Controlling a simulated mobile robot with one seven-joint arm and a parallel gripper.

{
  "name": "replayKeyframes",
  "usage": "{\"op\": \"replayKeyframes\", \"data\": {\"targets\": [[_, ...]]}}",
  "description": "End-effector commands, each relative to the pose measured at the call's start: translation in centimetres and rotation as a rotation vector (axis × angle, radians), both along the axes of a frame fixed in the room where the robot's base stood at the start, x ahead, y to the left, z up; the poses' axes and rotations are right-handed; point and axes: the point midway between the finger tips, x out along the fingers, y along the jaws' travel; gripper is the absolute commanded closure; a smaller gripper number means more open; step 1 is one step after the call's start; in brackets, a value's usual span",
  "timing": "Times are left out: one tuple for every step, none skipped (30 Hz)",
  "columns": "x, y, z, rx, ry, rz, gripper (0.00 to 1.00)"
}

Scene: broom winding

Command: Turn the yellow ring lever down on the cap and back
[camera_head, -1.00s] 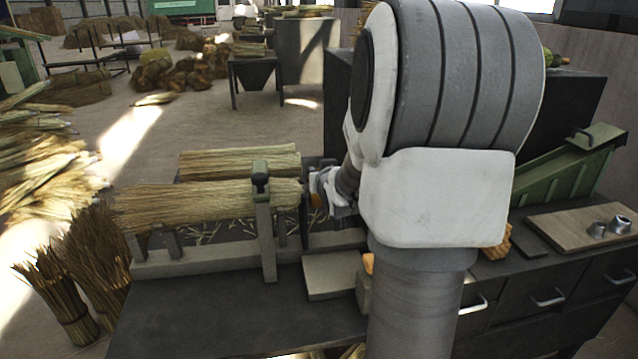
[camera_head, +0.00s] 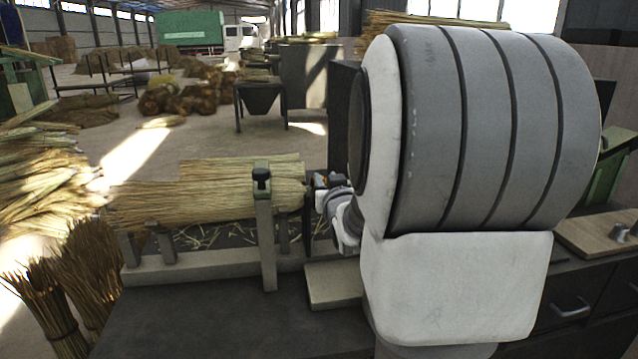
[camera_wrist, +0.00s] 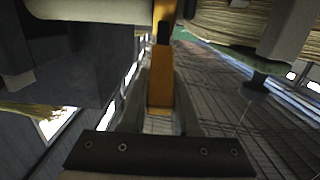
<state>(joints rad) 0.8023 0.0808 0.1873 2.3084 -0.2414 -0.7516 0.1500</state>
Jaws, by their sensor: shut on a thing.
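In the wrist view a yellow-orange lever bar (camera_wrist: 160,92) runs down between the two fingers of my gripper (camera_wrist: 160,105), and the fingers are shut on it. The lever's upper end meets a pale body at the top of the picture; the ring and the cap cannot be made out there. In the head view my gripper (camera_head: 322,184) is at the right end of the straw bundle (camera_head: 190,203), by a dark upright plate. A small orange patch shows at the gripper. My arm hides most of this spot.
The bundle lies on a bench fixture with a green-topped clamp post (camera_head: 264,225). A pale block (camera_head: 333,286) sits on the dark bench below my gripper. A wooden board (camera_head: 590,233) with metal fittings lies at the right. Straw sheaves (camera_head: 45,310) stand at the left.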

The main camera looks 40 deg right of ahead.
Motion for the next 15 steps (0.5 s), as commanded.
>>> {"op": "replayKeyframes", "data": {"targets": [[-0.05,0.09,-0.23,0.002,0.004,0.001,1.0],[-0.05,0.09,-0.24,0.002,0.004,0.001,1.0],[-0.06,0.09,-0.26,0.003,0.005,0.001,1.0],[-0.07,0.09,-0.28,0.003,0.005,0.001,1.0],[-0.07,0.1,-0.3,0.003,0.005,0.001,1.0],[-0.07,0.09,-0.32,0.003,0.006,0.001,1.0],[-0.07,0.09,-0.34,0.003,0.006,0.001,1.0],[-0.08,0.09,-0.35,0.004,0.007,0.001,0.68],[-0.09,0.1,-0.38,0.004,0.007,0.001,0.61],[-0.08,0.09,-0.37,0.004,0.007,0.001,0.56],[-0.08,0.09,-0.35,0.004,0.007,0.001,0.5],[-0.07,0.08,-0.33,0.003,0.006,0.001,0.43],[-0.06,0.06,-0.31,0.003,0.006,0.001,0.4],[-0.06,0.06,-0.29,0.003,0.006,0.001,0.4],[-0.06,0.05,-0.29,0.003,0.005,0.001,0.4]]}}
